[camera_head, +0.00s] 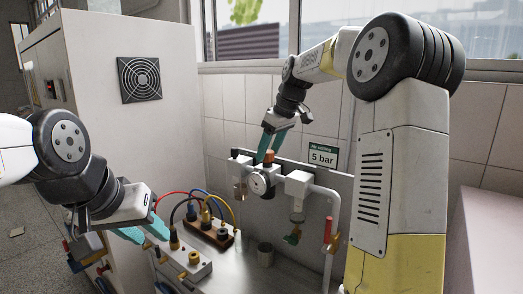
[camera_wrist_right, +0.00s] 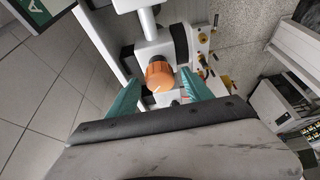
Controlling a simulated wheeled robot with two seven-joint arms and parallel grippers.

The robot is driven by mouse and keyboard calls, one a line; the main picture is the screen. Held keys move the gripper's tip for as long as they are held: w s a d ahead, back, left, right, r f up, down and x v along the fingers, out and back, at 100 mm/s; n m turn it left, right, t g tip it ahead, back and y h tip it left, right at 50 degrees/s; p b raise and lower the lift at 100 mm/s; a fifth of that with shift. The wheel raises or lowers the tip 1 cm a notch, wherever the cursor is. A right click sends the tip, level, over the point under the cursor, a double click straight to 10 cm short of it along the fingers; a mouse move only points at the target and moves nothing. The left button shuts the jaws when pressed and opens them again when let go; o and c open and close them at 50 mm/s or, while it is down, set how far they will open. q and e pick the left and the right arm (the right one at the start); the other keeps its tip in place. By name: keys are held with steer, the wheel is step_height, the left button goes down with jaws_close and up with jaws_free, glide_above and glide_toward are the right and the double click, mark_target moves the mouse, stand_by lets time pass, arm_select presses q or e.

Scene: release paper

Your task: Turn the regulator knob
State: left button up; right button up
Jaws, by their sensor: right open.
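The regulator knob is an orange round cap (camera_wrist_right: 159,76) with a pale mark on its face. It also shows in the head view (camera_head: 270,155), on top of the regulator above a round white gauge (camera_head: 258,184). My right gripper (camera_head: 266,148) comes down at it from above. In the right wrist view its teal fingers are spread, one to each side of the knob, with gaps visible; I cannot tell whether the tips reach past it. My left gripper (camera_head: 146,232) is at the lower left, its teal fingers apart, far from the knob.
A sign reading 5 bar (camera_head: 322,156) stands behind the regulator. A pipe with a red-handled valve (camera_head: 329,238) is to the right. A block with coloured hoses (camera_head: 210,228) and a grey block (camera_head: 185,265) lie near my left gripper. A large cabinet (camera_head: 95,110) stands at left.

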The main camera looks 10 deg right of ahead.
steer(key=shift+c, duration=0.5)
jaws_close()
steer(key=shift+m, duration=0.4)
steer(key=m+t+h, duration=0.1)
steer(key=m, duration=0.2)
steer(key=shift+s+a+m, duration=0.1)
steer(key=shift+a+m, duration=0.05)
steer(key=shift+m, duration=0.25)
steer(key=m+h, duration=0.2)
steer(key=m, duration=0.2)
steer(key=shift+a, duration=0.15)
steer(key=m+h, duration=0.2)
steer(key=m, duration=0.3)
steer(key=shift+a, duration=0.1)
steer(key=m+h, duration=0.1)
steer(key=m, duration=0.3)
steer(key=shift+g, duration=0.4)
